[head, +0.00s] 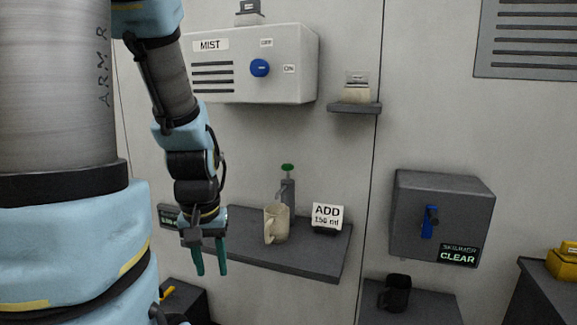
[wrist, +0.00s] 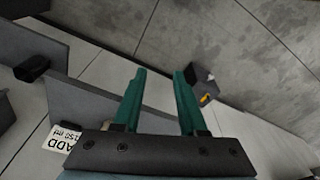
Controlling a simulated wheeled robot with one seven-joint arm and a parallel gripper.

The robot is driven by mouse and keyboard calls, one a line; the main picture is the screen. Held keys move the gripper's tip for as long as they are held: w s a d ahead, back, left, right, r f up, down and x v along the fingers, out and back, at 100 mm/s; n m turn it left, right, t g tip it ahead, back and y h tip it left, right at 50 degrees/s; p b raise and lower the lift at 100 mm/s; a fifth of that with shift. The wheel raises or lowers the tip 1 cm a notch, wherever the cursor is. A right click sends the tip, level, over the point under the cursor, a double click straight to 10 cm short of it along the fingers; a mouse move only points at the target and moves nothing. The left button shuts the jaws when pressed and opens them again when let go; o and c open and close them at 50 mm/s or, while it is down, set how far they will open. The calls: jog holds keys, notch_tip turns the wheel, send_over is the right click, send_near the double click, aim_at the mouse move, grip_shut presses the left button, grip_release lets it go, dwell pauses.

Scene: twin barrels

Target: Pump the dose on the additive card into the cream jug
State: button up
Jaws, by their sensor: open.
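The cream jug (head: 277,224) stands upright on a dark grey shelf (head: 300,262) in the head view. Behind it is a grey pump with a green top (head: 288,168); the jug hides its lower part. The additive card (head: 327,215) stands to the right of the jug and reads "ADD 150 ml", the digits small. The card also shows at the lower left of the wrist view (wrist: 64,138). My gripper (head: 211,270) is open and empty, pointing down, left of the shelf and the jug in the picture. Its two green fingers are apart in the wrist view (wrist: 158,72).
A MIST box (head: 300,70) with a blue knob (head: 260,68) is on the wall above. A dark box (head: 458,195) with a blue handle and a CLEAR display hangs at right. A black mug (head: 394,292) stands on a lower surface. A small ledge (head: 355,108) holds a beige item.

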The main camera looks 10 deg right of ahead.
grip_shut()
dwell(1.0)
